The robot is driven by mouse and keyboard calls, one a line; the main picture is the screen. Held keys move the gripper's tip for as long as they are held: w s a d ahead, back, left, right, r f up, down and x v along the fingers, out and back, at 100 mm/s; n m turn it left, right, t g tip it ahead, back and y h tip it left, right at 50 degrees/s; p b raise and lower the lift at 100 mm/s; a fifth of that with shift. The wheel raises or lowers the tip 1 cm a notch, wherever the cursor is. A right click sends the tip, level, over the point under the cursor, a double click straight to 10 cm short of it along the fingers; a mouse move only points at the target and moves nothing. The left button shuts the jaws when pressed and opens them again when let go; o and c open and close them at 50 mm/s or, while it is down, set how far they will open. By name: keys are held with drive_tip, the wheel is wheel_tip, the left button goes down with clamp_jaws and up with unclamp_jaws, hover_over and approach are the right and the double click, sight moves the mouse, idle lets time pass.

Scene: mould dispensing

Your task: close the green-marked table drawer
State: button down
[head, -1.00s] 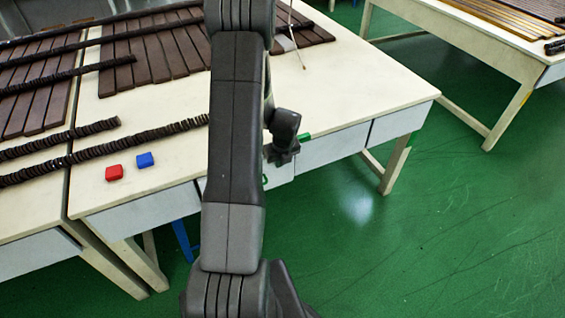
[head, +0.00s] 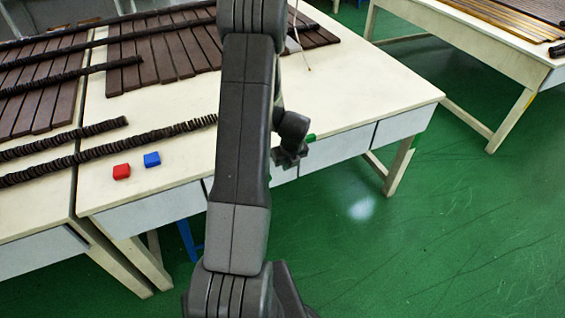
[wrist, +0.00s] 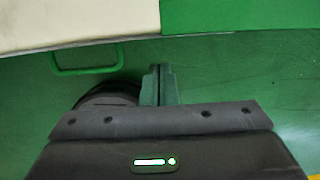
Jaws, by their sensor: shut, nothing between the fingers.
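The green mark (head: 311,138) shows at the table's front edge, just right of my gripper. It also fills the upper right of the wrist view (wrist: 240,15). The drawer front (head: 284,176) is pale and partly hidden behind my arm and gripper; I cannot tell how far it stands out. In the wrist view a green loop handle (wrist: 88,62) hangs below the pale edge at upper left. My gripper (head: 290,159) is at the table's front edge. Its fingers (wrist: 158,84) are shut and empty, to the right of the handle in the wrist view, below the mark.
The pale table (head: 350,95) carries brown strips (head: 165,50) at the back. Another table (head: 470,45) stands at the right. The green floor in front is clear.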

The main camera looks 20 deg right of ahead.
drive_tip(key=s+v, duration=0.1)
drive_tip(key=v, duration=0.9)
drive_tip(key=shift+s, duration=0.25)
drive_tip(key=shift+f, duration=0.15)
drive_tip(key=w+f, duration=0.6)
drive_tip(key=f, duration=0.3)
drive_tip(key=shift+w+a+f, duration=0.2)
drive_tip(key=shift+w+a, duration=0.05)
